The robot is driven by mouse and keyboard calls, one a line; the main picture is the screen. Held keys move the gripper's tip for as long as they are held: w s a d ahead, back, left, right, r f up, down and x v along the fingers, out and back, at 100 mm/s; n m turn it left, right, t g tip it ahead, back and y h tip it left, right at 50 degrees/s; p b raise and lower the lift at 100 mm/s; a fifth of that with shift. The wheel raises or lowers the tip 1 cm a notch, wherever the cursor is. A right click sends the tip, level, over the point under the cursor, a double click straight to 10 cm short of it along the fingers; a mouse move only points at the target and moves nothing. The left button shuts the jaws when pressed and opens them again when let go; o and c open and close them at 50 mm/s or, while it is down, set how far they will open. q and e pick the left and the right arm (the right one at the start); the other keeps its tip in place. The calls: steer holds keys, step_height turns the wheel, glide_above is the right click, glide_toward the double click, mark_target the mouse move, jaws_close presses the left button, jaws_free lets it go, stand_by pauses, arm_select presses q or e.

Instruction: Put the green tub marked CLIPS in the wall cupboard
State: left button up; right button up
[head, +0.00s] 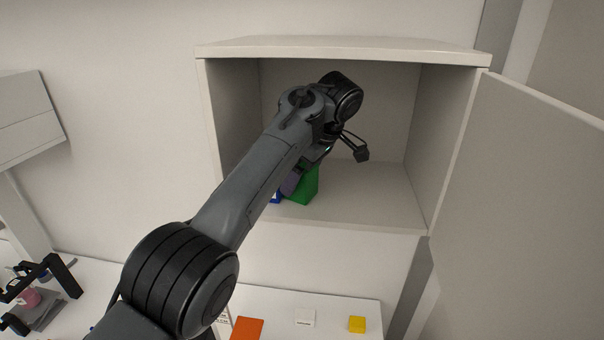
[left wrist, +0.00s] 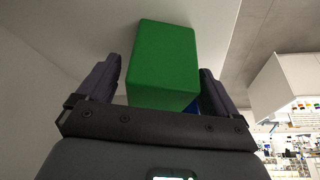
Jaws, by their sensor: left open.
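The green tub (head: 304,187) stands on the floor of the wall cupboard (head: 345,48), towards the left side and partly hidden by my left arm. It also shows in the left wrist view (left wrist: 162,60) as a plain green block; no CLIPS marking is visible. My left gripper (head: 300,180) is inside the cupboard. In the left wrist view its dark fingers are apart, one on each side of the tub, with a visible gap at the left finger. My right gripper is not in view.
A blue item (head: 275,197) sits beside the tub in the cupboard, mostly hidden. The cupboard door (head: 525,200) stands open at the right. The cupboard floor right of the tub is clear. Below, a white counter holds orange (head: 247,328), white (head: 305,317) and yellow (head: 357,324) items.

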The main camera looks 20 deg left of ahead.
arm_select(q)
steer(key=shift+r, duration=0.2)
steer(key=shift+d+r, duration=0.2)
steer(key=shift+r, duration=0.3)
steer(key=d, duration=0.2)
steer(key=s+d, duration=0.1)
steer(key=d, duration=0.1)
steer(key=shift+d, duration=0.35)
steer(key=d, duration=0.2)
steer(key=d+p, duration=0.1)
steer(key=d, duration=0.1)
steer(key=s+d, duration=0.1)
steer(key=d, duration=0.1)
steer(key=shift+d+r+p, duration=0.1)
steer(key=shift+d+p, duration=0.05)
steer(key=shift+p, duration=0.25)
steer(key=shift+s+d, duration=0.1)
steer(key=shift+d, duration=0.35)
